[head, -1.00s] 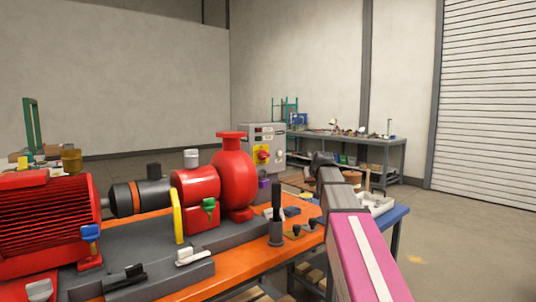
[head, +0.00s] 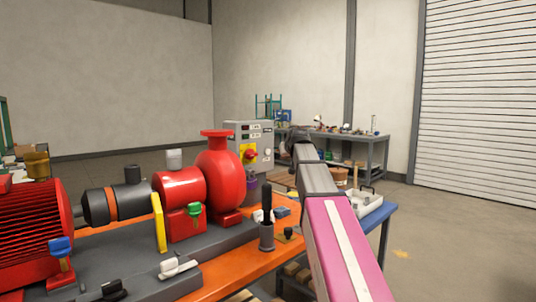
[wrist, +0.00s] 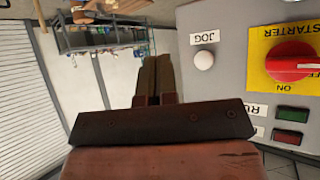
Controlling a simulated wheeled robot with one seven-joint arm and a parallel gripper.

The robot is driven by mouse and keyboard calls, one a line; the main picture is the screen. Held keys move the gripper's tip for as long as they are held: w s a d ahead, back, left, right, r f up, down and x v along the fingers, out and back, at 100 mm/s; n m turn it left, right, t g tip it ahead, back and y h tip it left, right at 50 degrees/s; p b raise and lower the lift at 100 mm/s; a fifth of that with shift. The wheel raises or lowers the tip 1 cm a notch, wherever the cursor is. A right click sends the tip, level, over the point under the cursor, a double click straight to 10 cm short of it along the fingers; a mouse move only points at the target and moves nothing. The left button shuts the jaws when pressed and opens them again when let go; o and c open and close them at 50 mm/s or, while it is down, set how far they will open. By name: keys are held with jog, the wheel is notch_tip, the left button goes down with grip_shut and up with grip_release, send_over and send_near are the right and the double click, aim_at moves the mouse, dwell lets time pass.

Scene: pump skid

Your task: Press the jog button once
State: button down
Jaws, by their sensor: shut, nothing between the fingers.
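The jog button (wrist: 204,60) is a round white button on the grey control box (wrist: 230,20), beside a label reading JOG that appears upside down in the wrist view. My gripper (wrist: 155,58) is shut and empty. Its fingertips lie left of the button in that view, with a gap in the picture; the depth between them is unclear. In the head view the control box (head: 233,131) stands behind the red pump, and my gripper (head: 296,132) is just right of it. I cannot make out the jog button there.
A yellow starter plate with a red rotary knob (wrist: 291,68) sits near the button, with green (wrist: 292,114) and red (wrist: 288,136) rectangular parts beside it. The red pump (head: 220,172) and black upright handle (head: 266,205) stand left of my arm. A workbench (head: 372,145) is behind.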

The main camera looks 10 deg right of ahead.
jog(key=w+a, duration=0.5)
jog(key=w, duration=0.2)
dwell(0.3)
dwell(1.9)
jog(key=shift+w+a, duration=0.25)
jog(key=shift+w, duration=0.05)
jog(key=shift+w+a, duration=0.25)
jog(key=shift+w, duration=0.15)
dwell(0.9)
jog(key=shift+s, duration=0.1)
jog(key=shift+s+d, duration=0.5)
jog(key=shift+s, duration=0.15)
dwell(0.3)
jog(key=shift+s+d, duration=0.75)
jog(key=shift+s, duration=0.25)
jog(key=shift+s+d, duration=0.7)
jog(key=shift+s, duration=0.3)
